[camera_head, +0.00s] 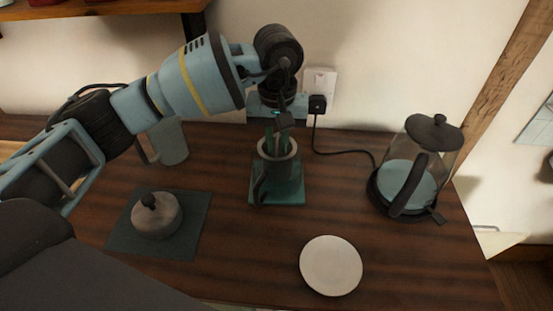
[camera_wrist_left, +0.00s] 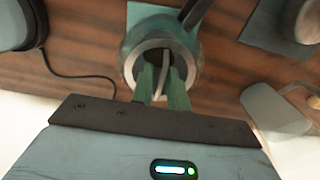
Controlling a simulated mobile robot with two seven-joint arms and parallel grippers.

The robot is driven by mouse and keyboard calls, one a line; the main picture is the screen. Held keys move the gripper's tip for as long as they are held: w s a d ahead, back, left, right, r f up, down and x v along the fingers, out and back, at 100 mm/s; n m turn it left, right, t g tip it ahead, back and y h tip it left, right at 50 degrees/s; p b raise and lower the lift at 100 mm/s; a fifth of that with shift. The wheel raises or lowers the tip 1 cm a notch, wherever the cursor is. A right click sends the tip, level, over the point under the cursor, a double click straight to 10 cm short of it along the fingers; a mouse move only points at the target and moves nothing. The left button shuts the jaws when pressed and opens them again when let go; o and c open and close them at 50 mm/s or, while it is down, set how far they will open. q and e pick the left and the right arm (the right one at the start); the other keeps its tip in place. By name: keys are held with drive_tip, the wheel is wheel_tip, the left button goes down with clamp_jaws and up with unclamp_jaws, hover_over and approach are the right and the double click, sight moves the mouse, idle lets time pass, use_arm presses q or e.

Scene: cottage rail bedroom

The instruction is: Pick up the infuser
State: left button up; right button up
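The infuser shows as a thin grey handle (camera_wrist_left: 163,72) in the left wrist view, standing in the mouth of a grey mug (camera_wrist_left: 127,62). Its lower part is hidden inside the mug. In the head view the mug (camera_head: 264,184) stands on a teal coaster (camera_head: 290,193) near the back of the table. My left gripper (camera_head: 277,143) points down into the mug's mouth. Its two green fingers (camera_wrist_left: 163,88) are apart, one on each side of the handle, with a small gap showing. My right gripper is not in view.
A glass kettle (camera_head: 408,180) with a cord stands at the right. A white plate (camera_head: 331,265) lies at the front. A lidded grey pot (camera_head: 157,217) sits on a dark mat (camera_head: 187,240) at the left. A pale jug (camera_head: 170,142) stands behind it, near my left arm.

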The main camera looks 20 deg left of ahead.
use_arm(q)
drive_tip(key=shift+f, duration=0.75)
drive_tip(key=shift+c, duration=0.2)
clamp_jaws()
drive_tip(key=shift+r, duration=0.1)
wheel_tip(320, 180, up, 10)
drive_tip(key=shift+f+b, duration=0.1)
drive_tip(key=shift+b, duration=0.25)
